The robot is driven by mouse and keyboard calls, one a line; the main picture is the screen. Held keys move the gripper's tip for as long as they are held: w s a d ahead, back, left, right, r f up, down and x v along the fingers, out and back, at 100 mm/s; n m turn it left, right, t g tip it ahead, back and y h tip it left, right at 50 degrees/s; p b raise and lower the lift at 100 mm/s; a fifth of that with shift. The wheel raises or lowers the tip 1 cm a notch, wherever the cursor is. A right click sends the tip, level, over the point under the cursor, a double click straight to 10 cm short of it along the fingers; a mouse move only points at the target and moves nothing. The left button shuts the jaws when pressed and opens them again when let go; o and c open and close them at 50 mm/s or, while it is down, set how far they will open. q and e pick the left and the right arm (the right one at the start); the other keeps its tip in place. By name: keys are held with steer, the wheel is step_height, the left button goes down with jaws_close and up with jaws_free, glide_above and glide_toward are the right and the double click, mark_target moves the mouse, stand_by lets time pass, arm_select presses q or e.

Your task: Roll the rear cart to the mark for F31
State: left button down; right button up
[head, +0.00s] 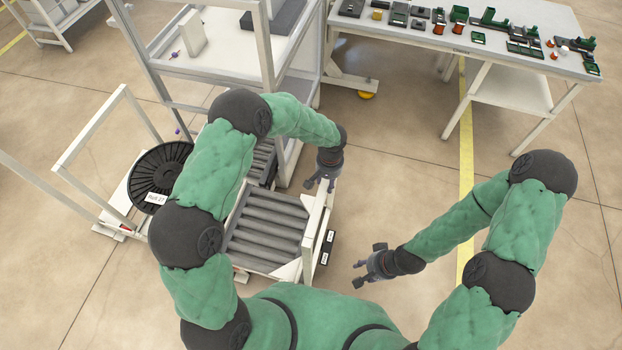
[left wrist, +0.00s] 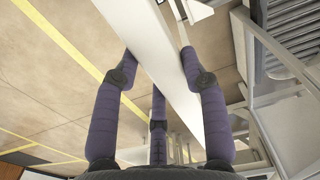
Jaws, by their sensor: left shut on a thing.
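My left gripper (head: 322,182) is shut on a white bar at the right side of a cart with grey rollers (head: 265,230). In the left wrist view the white bar (left wrist: 150,50) runs between the fingers. Two small dark plates with white labels (head: 326,247) sit at the cart's right side, too small to read. My right gripper (head: 366,268) is open and empty, right of the cart and apart from it. No mark reading F31 can be made out. Part of the roller cart is hidden behind my left arm.
A black reel (head: 160,172) with a white label rests on a white-framed cart (head: 85,130) at left. A tall white shelf frame (head: 290,80) stands behind the rollers. A table (head: 480,50) with several small parts is at the back right. Floor right of the rollers is open, with a yellow line (head: 465,150).

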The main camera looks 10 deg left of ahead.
arm_select(q)
steer(key=d+b, duration=0.2)
steer(key=d, duration=0.9)
steer(key=shift+s, duration=0.4)
arm_select(e)
steer(key=f, duration=0.2)
steer(key=shift+d+f, duration=0.2)
steer(key=shift+f, duration=0.2)
arm_select(q)
steer(key=shift+d+f, duration=0.1)
steer(key=c, duration=0.9)
jaws_free()
steer(key=shift+c, duration=0.2)
steer(key=shift+o, duration=1.3)
steer(key=shift+d, duration=0.15)
steer(key=shift+w, duration=0.1)
arm_select(e)
steer(key=shift+d, duration=0.15)
